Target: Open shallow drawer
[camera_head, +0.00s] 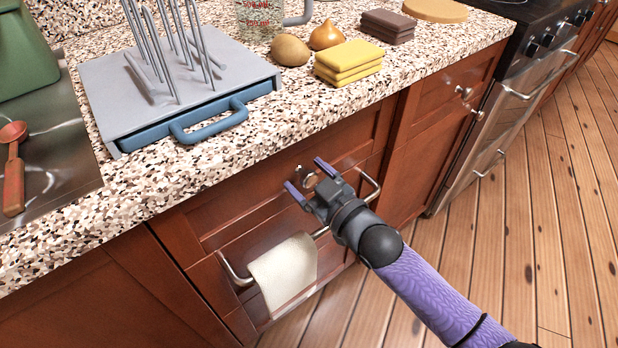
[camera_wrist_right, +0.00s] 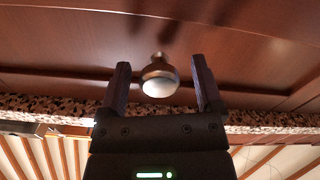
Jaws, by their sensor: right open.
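The shallow drawer (camera_head: 240,198) is a reddish-brown wooden front just under the speckled countertop, and it looks closed. Its small round metal knob (camera_head: 308,178) shows near the middle of the front. My right gripper (camera_head: 305,175) is open in front of the drawer, with its two purple fingers on either side of the knob. In the right wrist view the knob (camera_wrist_right: 158,75) appears between the two fingers, with a gap on each side. My left gripper is not in view.
Below the drawer, a metal rail (camera_head: 235,275) holds a cream towel (camera_head: 285,272). A grey-and-blue dish rack (camera_head: 100,95), yellow sponges (camera_head: 348,60) and a brown potato-like item (camera_head: 290,50) stand on the counter. An oven (camera_head: 505,120) stands right. The wooden floor (camera_head: 500,240) is clear.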

